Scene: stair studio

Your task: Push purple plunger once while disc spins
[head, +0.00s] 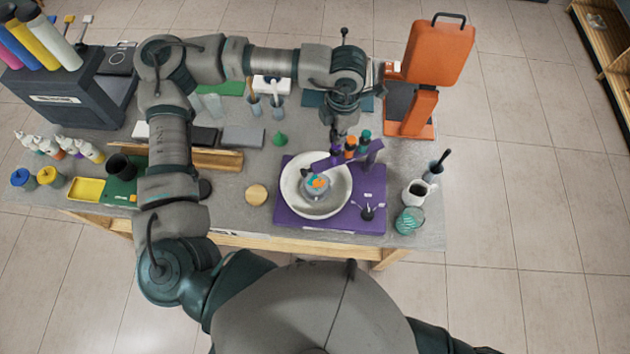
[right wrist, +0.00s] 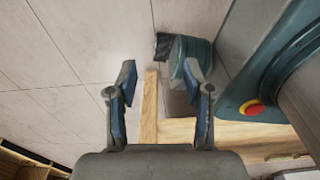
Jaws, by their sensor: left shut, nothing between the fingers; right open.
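A purple spin machine (head: 371,219) stands on the table with a white bowl (head: 288,185) on it. A disc (head: 318,184) with orange and blue paint sits in the bowl; one still frame cannot show whether it spins. A purple bar (head: 368,159) crosses behind the bowl and carries the purple plunger (head: 335,150), an orange one (head: 350,147) and a green one (head: 365,138). My left gripper (head: 338,137) points down, shut and empty, just above the purple plunger; contact cannot be told. My right gripper (right wrist: 160,82) is open and empty, away from the machine.
An orange press (head: 432,60) stands behind right. A white mug (head: 415,193) and a striped teal ball (head: 409,220) are at the right table edge. A green cone (head: 279,139) and a round wooden piece (head: 256,194) lie left of the machine. A wooden beam (right wrist: 150,108) shows between my right fingers.

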